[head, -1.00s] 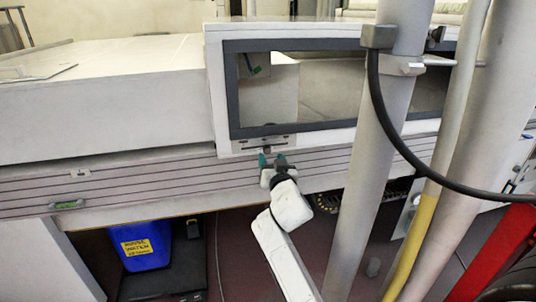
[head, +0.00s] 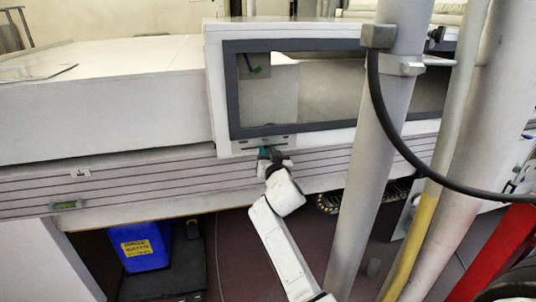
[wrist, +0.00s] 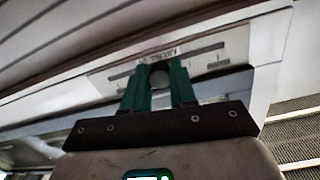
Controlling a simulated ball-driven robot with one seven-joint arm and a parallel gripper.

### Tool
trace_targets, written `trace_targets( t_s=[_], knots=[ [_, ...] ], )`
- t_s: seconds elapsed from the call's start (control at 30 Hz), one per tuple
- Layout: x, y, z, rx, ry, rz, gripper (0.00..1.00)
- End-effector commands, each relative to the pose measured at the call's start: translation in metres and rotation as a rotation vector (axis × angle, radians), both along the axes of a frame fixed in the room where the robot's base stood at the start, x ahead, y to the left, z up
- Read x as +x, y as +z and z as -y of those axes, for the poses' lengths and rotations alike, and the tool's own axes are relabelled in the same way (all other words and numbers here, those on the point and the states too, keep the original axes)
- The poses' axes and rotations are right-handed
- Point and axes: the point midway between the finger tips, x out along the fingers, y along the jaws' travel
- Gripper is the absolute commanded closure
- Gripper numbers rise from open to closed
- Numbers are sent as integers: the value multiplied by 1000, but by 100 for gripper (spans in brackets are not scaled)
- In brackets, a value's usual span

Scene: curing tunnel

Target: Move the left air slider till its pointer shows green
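My gripper (head: 271,155) is at the small plate (head: 250,148) under the window of the white housing. In the wrist view a dark round knob (wrist: 160,76) sits between its two green fingers (wrist: 160,88). The knob nearly fills the gap; I cannot tell whether the fingers press on it. The plate (wrist: 210,57) carries narrow slots and a small printed label (wrist: 159,54) above the knob, too blurred to read. No pointer or green mark on the plate can be made out. In the head view the gripper hides the knob.
Grey posts (head: 370,160) and a hanging black cable (head: 405,153) stand to the right of my arm. A yellow-sleeved pipe (head: 412,245) and red beam (head: 495,250) are farther right. A blue bin (head: 133,232) stands below the bench at left. A grooved rail (head: 150,182) runs below the housing.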

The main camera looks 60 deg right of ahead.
Motion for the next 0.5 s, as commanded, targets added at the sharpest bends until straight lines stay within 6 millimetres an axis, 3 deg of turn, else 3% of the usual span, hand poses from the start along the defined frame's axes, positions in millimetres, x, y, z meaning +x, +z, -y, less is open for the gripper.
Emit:
trace_targets(
  t_s=[0.23, 0.5],
  knots=[
    [0, 0, 0, 0, 0, 0, 99],
    [0, 0, 0, 0, 0, 0, 100]
  ],
)
